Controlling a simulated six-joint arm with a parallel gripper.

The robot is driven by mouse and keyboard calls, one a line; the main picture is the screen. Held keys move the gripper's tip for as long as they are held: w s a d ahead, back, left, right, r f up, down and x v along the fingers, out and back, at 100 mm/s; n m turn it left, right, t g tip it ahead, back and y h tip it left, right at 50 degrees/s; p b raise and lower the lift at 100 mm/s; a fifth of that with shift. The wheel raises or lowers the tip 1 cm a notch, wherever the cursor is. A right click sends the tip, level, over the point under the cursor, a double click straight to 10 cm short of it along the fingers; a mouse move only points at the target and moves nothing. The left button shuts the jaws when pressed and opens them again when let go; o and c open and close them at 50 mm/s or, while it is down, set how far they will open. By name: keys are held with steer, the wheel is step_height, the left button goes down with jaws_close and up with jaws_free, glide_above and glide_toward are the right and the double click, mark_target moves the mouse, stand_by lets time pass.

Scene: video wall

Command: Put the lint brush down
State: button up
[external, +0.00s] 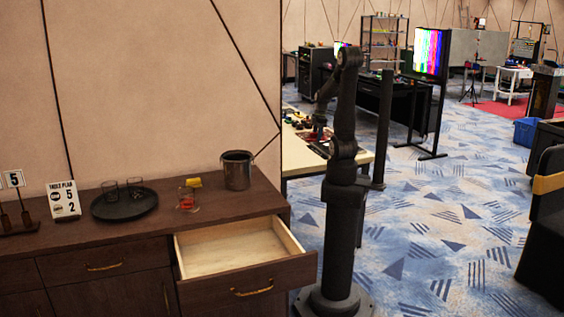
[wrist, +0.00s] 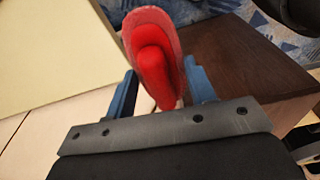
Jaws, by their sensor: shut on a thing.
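In the wrist view the lint brush (wrist: 153,62) is a red, rounded piece between the two blue fingers of my gripper (wrist: 160,88). The gripper is shut on it, and the brush sticks out beyond the fingertips. Its lower end is hidden behind the gripper's dark bracket. In the external view my gripper (external: 318,133) is small and dark, low over the pale table (external: 357,160) behind the sideboard. The brush cannot be made out clearly there. I cannot tell whether it touches a surface.
The dark sideboard (external: 110,228) has an open, empty drawer (external: 240,248). On it stand a metal bucket (external: 237,171), a glass with red contents (external: 186,198), a round black tray (external: 125,207) with glasses and a sign (external: 63,200). Small items crowd the pale table.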

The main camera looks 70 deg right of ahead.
steer(key=w+d+r+m+h, duration=0.2)
steer(key=d+r+m, duration=0.1)
steer(key=d+m, duration=1.2)
steer(key=w+r, duration=0.5)
steer(key=w, duration=0.4)
steer(key=w+r+m, duration=0.1)
steer(key=w+r, duration=0.4)
steer(key=w, duration=0.4)
steer(key=shift+w+a, duration=0.2)
steer(key=shift+a, duration=0.15)
